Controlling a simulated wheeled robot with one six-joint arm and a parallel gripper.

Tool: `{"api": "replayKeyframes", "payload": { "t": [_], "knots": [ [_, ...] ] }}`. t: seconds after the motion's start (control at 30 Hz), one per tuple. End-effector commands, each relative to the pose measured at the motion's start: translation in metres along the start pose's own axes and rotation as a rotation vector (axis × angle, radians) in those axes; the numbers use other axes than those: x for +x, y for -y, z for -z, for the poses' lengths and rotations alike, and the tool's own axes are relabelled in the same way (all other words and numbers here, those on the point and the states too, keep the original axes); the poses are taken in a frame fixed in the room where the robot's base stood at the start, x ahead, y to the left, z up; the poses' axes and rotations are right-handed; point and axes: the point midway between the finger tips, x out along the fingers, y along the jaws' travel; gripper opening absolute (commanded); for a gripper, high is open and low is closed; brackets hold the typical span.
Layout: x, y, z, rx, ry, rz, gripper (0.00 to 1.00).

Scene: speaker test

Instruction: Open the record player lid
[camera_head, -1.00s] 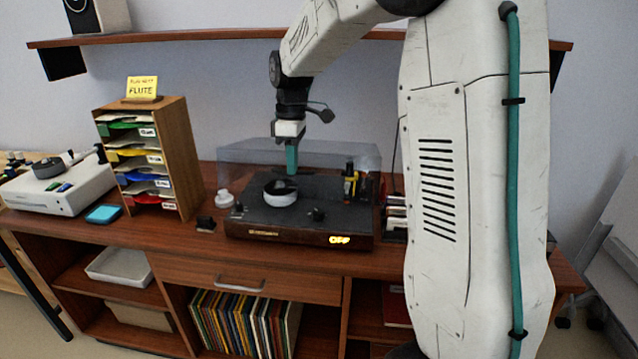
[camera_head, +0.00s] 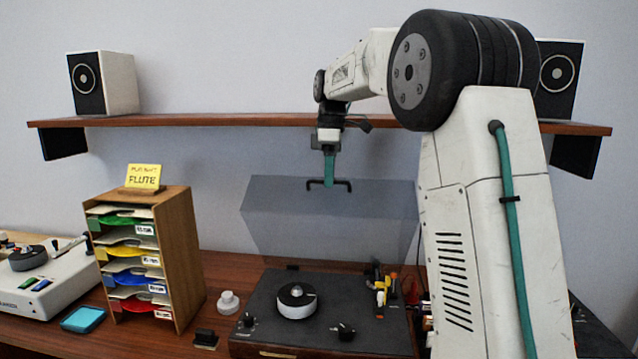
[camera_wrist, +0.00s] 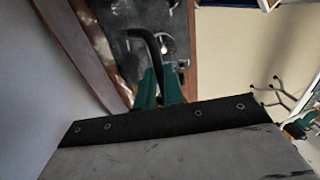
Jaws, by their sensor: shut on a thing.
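The record player (camera_head: 262,318) stands on the wooden cabinet, with a dark deck and a round silver-and-black piece (camera_head: 296,300) on it. Its smoky see-through lid (camera_head: 280,215) is raised, tilted up at the back of the deck. A black bar handle (camera_head: 343,185) sits at the lid's upper edge. My gripper (camera_head: 329,180) has teal fingers shut on this handle, pointing down. In the wrist view, the teal fingers (camera_wrist: 160,92) close around the dark handle (camera_wrist: 150,42), with the deck beyond.
A wooden sorter (camera_head: 180,250) with coloured sleeves and a yellow note (camera_head: 143,177) stands left of the player. A shelf (camera_head: 230,119) with two speakers (camera_head: 105,83) runs along the wall above. A white device (camera_head: 45,285) is at far left.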

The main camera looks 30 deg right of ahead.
Motion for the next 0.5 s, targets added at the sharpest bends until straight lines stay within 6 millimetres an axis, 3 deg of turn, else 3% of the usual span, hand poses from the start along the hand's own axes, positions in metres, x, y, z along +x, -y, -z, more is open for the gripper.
{"api": "replayKeyframes", "payload": {
  "t": [0.47, 0.5],
  "knots": [
    [0.0046, -0.0014, 0.0013, -0.004, 0.010, 0.007, 0.00],
    [0.0046, -0.0013, 0.0015, -0.005, 0.009, 0.007, 0.12]
  ]
}}
